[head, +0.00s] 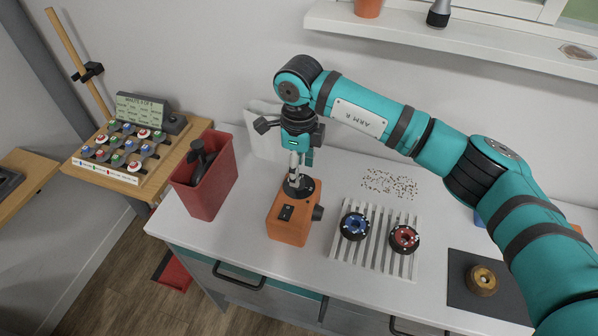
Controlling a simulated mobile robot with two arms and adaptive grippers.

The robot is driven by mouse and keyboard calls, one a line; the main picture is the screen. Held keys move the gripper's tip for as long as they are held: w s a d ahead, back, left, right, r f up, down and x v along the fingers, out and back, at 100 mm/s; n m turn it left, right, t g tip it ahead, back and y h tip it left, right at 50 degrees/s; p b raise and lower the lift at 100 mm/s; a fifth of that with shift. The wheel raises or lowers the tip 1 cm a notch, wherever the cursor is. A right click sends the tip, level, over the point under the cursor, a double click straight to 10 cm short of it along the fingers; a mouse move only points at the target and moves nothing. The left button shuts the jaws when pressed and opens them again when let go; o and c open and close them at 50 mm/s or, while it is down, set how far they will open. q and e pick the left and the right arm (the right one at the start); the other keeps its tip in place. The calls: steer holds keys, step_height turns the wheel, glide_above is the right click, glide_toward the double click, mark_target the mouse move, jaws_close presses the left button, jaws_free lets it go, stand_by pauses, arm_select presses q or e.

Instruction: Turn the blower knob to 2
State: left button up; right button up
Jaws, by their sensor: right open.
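An orange box-shaped unit (288,222), which looks like the blower, stands on the white bench near its front edge. No knob numbers can be read. My right gripper (301,158) points down just above the unit, around or beside the silver stem; I cannot tell which. It is open, and whether it touches the stem is unclear. My left gripper is out of view.
A red bin (204,185) with a black tool stands left of the unit. A slatted white rack (376,262) with two dark wheels, one blue-centred and one red-centred, lies right. A dark mat (462,300) holds a brass-coloured part. A shelf (470,42) overhangs the back.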

steer(key=shift+f+p, duration=0.3)
steer(key=shift+f, duration=1.6)
jaws_close()
